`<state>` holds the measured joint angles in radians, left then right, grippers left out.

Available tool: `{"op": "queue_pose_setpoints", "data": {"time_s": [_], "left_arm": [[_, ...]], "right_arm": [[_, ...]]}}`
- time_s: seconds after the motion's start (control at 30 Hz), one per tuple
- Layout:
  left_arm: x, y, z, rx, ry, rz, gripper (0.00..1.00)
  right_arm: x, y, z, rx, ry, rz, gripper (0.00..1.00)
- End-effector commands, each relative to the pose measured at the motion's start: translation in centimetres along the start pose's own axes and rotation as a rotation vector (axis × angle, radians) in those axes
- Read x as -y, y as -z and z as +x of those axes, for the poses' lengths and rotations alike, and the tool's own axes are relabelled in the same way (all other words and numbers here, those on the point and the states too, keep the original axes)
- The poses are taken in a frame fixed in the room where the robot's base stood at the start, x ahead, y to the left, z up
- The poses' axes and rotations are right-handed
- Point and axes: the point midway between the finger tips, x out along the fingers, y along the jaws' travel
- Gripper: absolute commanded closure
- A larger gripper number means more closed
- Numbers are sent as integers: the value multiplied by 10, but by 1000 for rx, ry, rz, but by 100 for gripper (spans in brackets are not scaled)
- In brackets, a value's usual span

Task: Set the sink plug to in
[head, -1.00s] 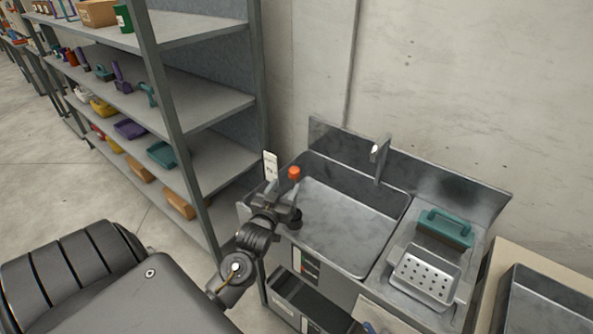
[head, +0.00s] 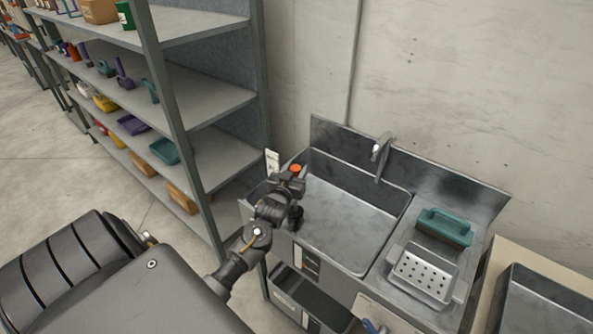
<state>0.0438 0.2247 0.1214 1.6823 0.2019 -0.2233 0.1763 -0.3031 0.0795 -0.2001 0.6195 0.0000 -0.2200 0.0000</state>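The sink (head: 345,215) is a grey metal basin against the wall, right of the shelf. An orange round cap (head: 295,168), which seems to be the plug's knob, shows at the basin's left side. My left gripper (head: 291,178) reaches up to it from below, with its fingers right at the cap. The fingers hide the cap's lower part, and I cannot tell whether they are closed on it. The drain and the plug itself cannot be made out.
A tap (head: 381,150) stands at the basin's back. A teal-handled brush or block (head: 444,227) and a perforated metal tray (head: 425,274) sit on the right drainboard. A grey shelf rack (head: 205,105) stands close on the left of my arm.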

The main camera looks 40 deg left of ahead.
Motion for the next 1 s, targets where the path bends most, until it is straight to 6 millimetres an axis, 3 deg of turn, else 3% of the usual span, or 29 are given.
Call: {"op": "queue_pose_setpoints", "data": {"time_s": [0.03,0.3,0.47,0.77,1.0], "left_arm": [[0,0,0,0,0,0,66],[0,0,0,0,0,0,100],[0,-4,0,1,0,0,100],[0,-51,0,1,0,-1,100],[-1,-52,-1,6,-1,0,100]], "right_arm": [[0,0,0,0,0,0,64],[0,2,0,-2,0,0,64],[0,2,3,-2,-1,0,64],[0,0,34,-3,-1,0,64],[-1,1,32,-5,-1,0,64]]}}
